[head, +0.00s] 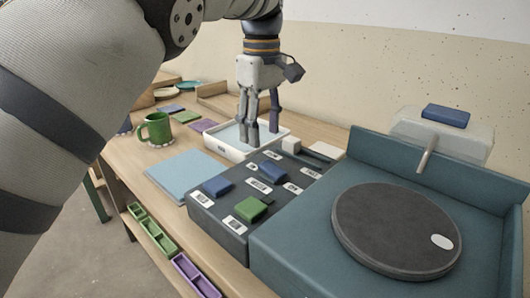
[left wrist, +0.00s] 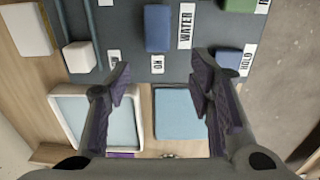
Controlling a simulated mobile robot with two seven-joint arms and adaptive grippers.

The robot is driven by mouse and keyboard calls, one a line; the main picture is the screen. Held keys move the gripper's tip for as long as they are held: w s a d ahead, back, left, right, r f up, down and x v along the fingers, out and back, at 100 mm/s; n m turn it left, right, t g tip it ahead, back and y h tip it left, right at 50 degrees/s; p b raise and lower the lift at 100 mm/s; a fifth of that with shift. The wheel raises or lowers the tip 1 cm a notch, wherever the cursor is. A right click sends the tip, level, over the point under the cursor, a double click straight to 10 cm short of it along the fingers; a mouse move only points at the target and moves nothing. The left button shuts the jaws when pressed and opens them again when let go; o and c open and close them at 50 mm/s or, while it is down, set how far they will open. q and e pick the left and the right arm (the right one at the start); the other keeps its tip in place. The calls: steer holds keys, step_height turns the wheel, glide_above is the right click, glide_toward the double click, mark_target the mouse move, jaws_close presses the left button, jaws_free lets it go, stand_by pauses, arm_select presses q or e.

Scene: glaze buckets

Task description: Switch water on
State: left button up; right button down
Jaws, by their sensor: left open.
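A dark grey control panel (head: 225,214) stands on the bench and carries several coloured blocks and white labels. A blue block (head: 268,173) sits at its middle; in the left wrist view this blue block (left wrist: 157,28) is beside the WATER label (left wrist: 185,26). The ON label (left wrist: 157,64) lies between this block and the panel's near edge in that view. My left gripper (head: 262,128) points down, open and empty, over the white tray area in the head view. In the left wrist view its fingers (left wrist: 160,85) frame the panel edge, apart from the block. My right gripper is out of view.
Another blue block (head: 217,186) by HOLD and a green block (head: 250,210) sit close on the panel. A white tray (head: 223,143), white block (head: 291,145) and light blue sheet (head: 186,174) adjoin it. A teal basin (head: 300,235) with a dark wheel (head: 390,228) stands right.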

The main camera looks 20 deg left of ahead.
mark_target(272, 170)
arm_select(q)
step_height(272, 170, down, 7)
steer(key=shift+w+f+p, duration=0.1)
steer(key=shift+w+p, duration=0.05)
steer(key=shift+p, duration=0.15)
steer(key=shift+c, duration=0.5)
